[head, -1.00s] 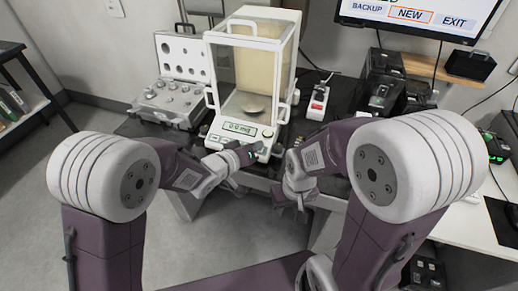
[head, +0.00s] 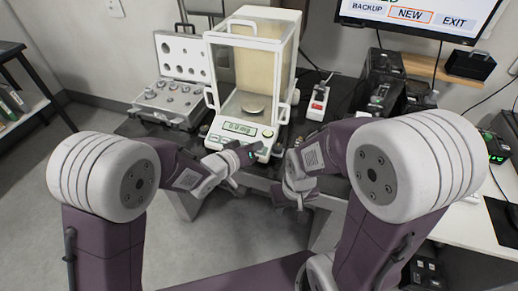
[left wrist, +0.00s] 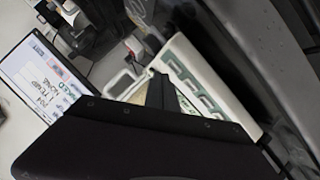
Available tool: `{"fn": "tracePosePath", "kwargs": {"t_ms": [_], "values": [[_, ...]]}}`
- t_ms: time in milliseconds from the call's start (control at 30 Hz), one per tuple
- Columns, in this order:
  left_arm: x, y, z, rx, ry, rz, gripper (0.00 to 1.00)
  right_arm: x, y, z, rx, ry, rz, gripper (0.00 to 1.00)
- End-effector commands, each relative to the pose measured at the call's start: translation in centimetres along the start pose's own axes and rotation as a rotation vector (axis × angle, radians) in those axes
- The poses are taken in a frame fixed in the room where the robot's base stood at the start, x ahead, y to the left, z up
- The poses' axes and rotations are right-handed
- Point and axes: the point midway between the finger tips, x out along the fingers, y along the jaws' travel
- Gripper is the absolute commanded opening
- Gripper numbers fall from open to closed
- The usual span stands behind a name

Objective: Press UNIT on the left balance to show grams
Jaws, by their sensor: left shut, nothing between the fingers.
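The balance (head: 240,128) is a white unit with a glass draft shield and a round pan (head: 254,104). Its lit green display appears to read 0.0 mg. My left gripper (head: 248,154) is shut and empty at the front key panel, covering some keys. In the left wrist view its dark fingers (left wrist: 161,91) reach over the white panel (left wrist: 205,75) with green-outlined keys; I cannot read the UNIT label or tell whether the tips touch a key. My right gripper (head: 299,203) hangs lower, in front of the table edge; its jaw state is unclear.
An open case of weights (head: 165,108) stands left of the balance. A white device with a red part (head: 319,100) and dark instruments (head: 384,95) are to the right. A monitor (head: 410,15) is at the back right.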

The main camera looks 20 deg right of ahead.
Motion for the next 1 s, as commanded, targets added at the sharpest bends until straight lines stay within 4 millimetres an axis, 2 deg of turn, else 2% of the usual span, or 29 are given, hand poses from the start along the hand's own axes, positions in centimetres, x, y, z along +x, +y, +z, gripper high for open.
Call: {"fn": "tracePosePath", "kwargs": {"t_ms": [1000], "values": [[0.82, -0.6, 0.61, 0.0, 0.0, 0.0, 0.0, 0.62, 0.01, 0.06, 0.0, 0.0, 0.0, 0.36]]}}
